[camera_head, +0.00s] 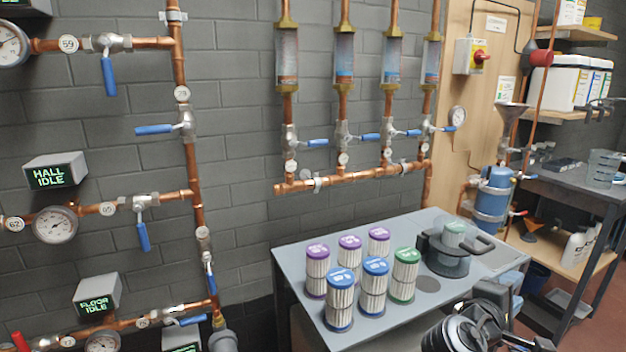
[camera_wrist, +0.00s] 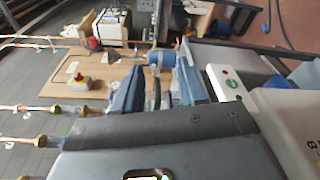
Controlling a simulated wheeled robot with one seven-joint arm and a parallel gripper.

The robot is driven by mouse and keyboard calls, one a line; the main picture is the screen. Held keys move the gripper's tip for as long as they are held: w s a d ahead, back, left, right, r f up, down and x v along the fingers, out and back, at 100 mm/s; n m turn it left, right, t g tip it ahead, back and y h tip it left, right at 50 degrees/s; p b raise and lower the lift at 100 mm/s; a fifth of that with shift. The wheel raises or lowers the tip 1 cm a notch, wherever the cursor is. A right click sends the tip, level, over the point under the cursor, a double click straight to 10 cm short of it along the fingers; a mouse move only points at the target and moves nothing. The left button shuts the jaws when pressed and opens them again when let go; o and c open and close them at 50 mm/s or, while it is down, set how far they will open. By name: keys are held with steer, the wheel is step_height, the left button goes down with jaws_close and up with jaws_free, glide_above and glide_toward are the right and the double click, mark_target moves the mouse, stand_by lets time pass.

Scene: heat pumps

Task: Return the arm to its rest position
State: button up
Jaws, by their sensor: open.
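My arm (camera_head: 455,333) shows at the bottom right of the head view, in front of the table's near right corner. In the wrist view my gripper (camera_wrist: 156,84) is open, with two dark blue-grey fingers apart and nothing seen between them. The wrist view is turned sideways and looks past the fingers towards the wooden panel (camera_wrist: 95,88) and the blue canister (camera_wrist: 160,57). The gripper's fingertips cannot be made out clearly in the head view.
A grey table (camera_head: 292,252) holds several filter cartridges with purple, blue and green caps and a dark housing (camera_head: 447,262) with a green-capped cartridge in it. Copper pipes with blue-handled valves (camera_head: 142,236) line the wall. A shelf unit (camera_head: 575,190) stands at the right.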

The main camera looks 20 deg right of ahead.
steer(key=s+a+f+n+t+y, duration=0.1)
steer(key=s+a+f+t+y, duration=0.3)
steer(key=a+f, duration=0.25)
steer(key=s+a+f+n+t+y, duration=0.1)
steer(key=s+a+f+t+y, duration=0.2)
steer(key=a+f, duration=0.35)
steer(key=s+a+m+t+y, duration=0.1)
steer(key=s+a+t+y, duration=0.1)
steer(key=s+a+y, duration=0.6)
steer(key=s+a+r+m+t+y, duration=0.1)
steer(key=s+a+r+m, duration=0.2)
steer(key=s+a+r, duration=0.2)
steer(key=s+a+r+m+t, duration=0.1)
steer(key=s+a+r+m, duration=0.2)
steer(key=s, duration=0.7)
step_height(320, 180, up, 4)
steer(key=shift+a+f+m+t+y, duration=0.2)
steer(key=shift+a+m+t+y, duration=0.15)
steer(key=shift+a, duration=0.7)
steer(key=shift+o, duration=0.3)
